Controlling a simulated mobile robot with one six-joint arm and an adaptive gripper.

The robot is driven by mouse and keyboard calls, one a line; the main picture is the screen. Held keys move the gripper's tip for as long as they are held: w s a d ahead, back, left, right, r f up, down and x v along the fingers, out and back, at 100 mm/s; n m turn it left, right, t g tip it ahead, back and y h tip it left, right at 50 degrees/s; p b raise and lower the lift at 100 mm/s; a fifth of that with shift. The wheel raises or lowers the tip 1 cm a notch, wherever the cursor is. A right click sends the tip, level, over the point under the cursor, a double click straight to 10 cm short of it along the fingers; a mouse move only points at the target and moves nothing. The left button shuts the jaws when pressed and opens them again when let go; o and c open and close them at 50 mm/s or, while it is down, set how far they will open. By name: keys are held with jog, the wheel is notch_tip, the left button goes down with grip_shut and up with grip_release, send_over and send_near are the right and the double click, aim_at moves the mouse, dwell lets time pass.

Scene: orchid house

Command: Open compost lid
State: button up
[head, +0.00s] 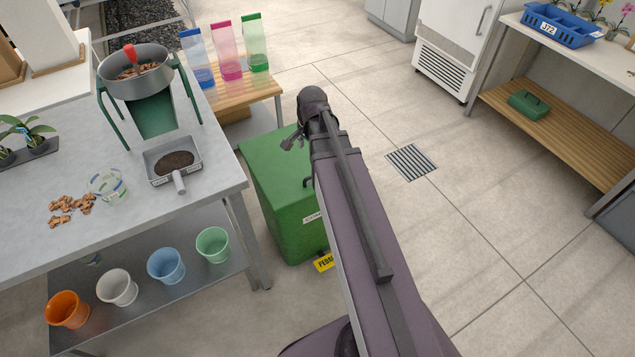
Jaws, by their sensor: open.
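The green compost bin (285,222) stands on the floor at the right end of the metal bench. Its flat green lid (265,158) looks shut. A dark handle (308,182) shows at the front edge of the lid, partly hidden by my arm. A white label on its front is partly covered too. A yellow pedal tag (323,262) shows low at the bin's foot. My gripper (291,141) is open and empty above the far right part of the lid. I cannot tell how high it is above the lid.
The metal bench (225,165) stands close to the bin's left side, with a scoop tray (168,172) and a sieve (132,85) on it. A wooden stand (245,93) with several coloured bags is behind the bin. The tiled floor (480,220) to the right is clear.

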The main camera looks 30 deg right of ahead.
jog(key=w+d+f+m+b, duration=0.2)
jog(key=d+f+m+b, duration=0.2)
jog(key=d+f, duration=0.1)
jog(key=shift+d+f+m+t, duration=0.3)
jog(key=shift+d+f, duration=0.1)
jog(key=shift+d, duration=0.05)
jog(key=shift+f+b, duration=0.2)
jog(key=shift+b, duration=0.25)
jog(key=w+f+b, duration=0.1)
jog(key=f+b, duration=0.7)
jog(key=w+f+b, duration=0.1)
jog(key=f+b, duration=0.4)
jog(key=shift+w+a+f, duration=0.1)
jog(key=shift+w, duration=0.25)
dwell(0.4)
grip_shut()
jog(key=shift+a, duration=0.15)
